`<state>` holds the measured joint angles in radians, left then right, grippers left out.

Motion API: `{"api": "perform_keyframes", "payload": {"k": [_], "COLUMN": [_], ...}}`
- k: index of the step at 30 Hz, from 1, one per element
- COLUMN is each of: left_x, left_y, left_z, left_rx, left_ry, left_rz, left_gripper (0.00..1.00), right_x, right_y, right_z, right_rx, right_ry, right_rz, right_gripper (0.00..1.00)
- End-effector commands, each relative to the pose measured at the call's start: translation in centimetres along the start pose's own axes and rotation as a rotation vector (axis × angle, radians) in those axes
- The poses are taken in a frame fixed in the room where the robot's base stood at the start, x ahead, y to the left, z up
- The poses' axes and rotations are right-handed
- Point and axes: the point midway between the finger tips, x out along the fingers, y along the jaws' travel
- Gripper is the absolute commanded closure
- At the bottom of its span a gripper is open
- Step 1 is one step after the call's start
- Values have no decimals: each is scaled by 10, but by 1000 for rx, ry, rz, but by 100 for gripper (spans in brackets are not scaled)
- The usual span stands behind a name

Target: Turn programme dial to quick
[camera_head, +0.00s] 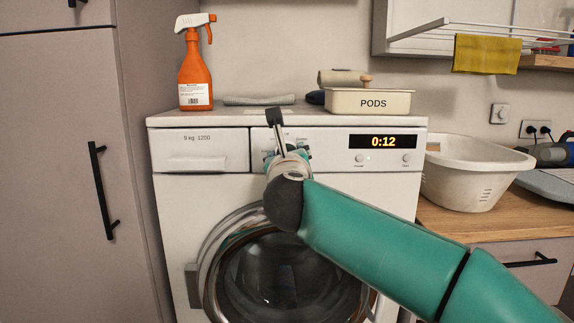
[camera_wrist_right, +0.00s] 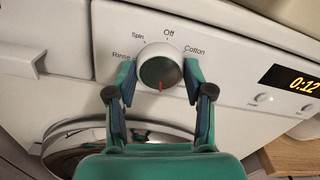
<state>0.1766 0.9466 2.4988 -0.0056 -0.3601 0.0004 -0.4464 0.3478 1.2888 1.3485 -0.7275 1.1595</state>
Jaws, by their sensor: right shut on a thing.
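The programme dial (camera_wrist_right: 160,66) is a round knob on the white washing machine's front panel (camera_head: 330,143). Its red mark points down in the wrist view, away from "Off" at the top. "Spin", "Rinse" and "Cotton" also show around it; the lower labels are hidden by my gripper. My right gripper (camera_wrist_right: 159,76) is shut on the dial, one finger at each side; it also shows in the head view (camera_head: 286,152), where my wrist hides most of the dial. The display (camera_head: 383,142) reads 0:12. My left gripper is in neither view.
An orange spray bottle (camera_head: 195,75) and a cream PODS box (camera_head: 368,102) stand on the machine. The round glass door (camera_head: 285,275) is below my right wrist. A white basin (camera_head: 470,175) stands on the wooden counter at right. A tall cupboard (camera_head: 55,200) flanks the left.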

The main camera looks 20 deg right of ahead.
Motion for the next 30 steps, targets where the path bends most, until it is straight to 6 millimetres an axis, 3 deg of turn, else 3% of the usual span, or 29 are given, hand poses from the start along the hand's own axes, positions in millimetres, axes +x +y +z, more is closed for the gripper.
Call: {"api": "perform_keyframes", "payload": {"k": [1,30], "left_x": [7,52], "left_y": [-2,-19], "left_z": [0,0], "left_rx": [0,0], "left_ry": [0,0], "left_rz": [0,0], "left_gripper": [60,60], "right_x": [1,2], "right_y": [4,5], "right_z": [-9,-8], "right_rx": [44,914], "right_ry": [12,14], "right_rz": [2,-1], "right_gripper": [83,83]}}
